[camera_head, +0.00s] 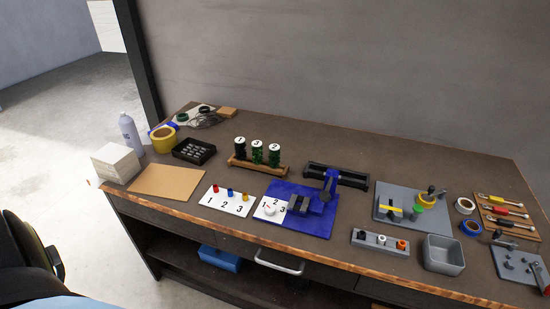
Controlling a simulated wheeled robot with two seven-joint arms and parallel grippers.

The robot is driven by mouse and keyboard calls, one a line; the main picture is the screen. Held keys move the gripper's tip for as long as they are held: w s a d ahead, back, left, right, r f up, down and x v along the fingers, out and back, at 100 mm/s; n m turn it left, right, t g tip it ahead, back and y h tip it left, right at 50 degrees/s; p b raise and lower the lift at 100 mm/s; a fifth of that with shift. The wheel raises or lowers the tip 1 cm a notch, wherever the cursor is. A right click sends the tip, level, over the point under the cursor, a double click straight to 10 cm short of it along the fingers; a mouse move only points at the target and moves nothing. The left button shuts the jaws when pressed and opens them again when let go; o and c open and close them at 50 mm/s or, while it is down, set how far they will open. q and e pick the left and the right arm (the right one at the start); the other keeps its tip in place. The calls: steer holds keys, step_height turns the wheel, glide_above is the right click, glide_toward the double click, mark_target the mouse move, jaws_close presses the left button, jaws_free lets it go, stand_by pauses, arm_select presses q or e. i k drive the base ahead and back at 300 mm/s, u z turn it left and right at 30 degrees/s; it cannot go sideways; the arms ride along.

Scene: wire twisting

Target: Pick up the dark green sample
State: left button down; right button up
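Three dark, green-toned cylinders with white numbered tops stand upright in a wooden rack (256,171) at the middle back of the workbench: a left one (240,153), a middle one (257,155) and a right one (274,158). The view is too small to tell clearly which is the dark green sample. A small dark green ring (182,117) also lies at the back left of the bench. Neither of my grippers shows in the head view.
A blue mat (318,222) with a clamp-like device lies in front of the rack. Left of it are a numbered white card (228,209), a tan board (167,181) and a black tray (194,150). A grey bin (443,255) and tool boards fill the right.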

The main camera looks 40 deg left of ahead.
mark_target(274, 159)
steer(key=z, duration=2.4)
steer(key=k, duration=1.45)
steer(key=u, duration=1.85)
steer(key=i, duration=0.5)
